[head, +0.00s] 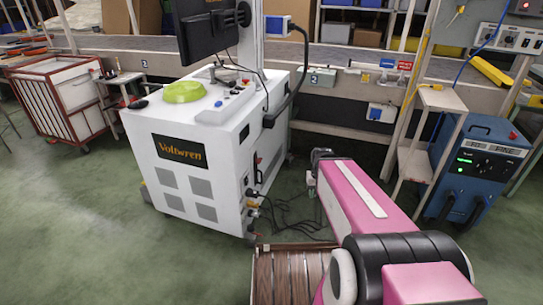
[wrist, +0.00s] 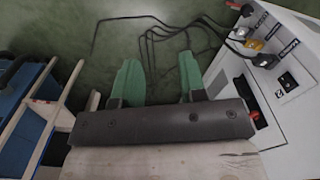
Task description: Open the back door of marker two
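A white machine cabinet (head: 205,145) labelled Voltwren stands left of centre in the head view. Its narrow right side shows a dark handle with red (head: 257,165), and plugs with cables below. In the wrist view the cabinet side (wrist: 285,90) is at the right, with plugs, a socket panel and a red part (wrist: 254,114) partly behind my gripper. My gripper (wrist: 160,80) has green fingers apart with nothing between them. It is beside the cabinet, apart from it.
Black cables (head: 285,212) lie on the floor by the cabinet. A blue power unit (head: 478,165) and a wooden stand (head: 425,130) are at the right. A red-framed cart (head: 60,98) is at the left.

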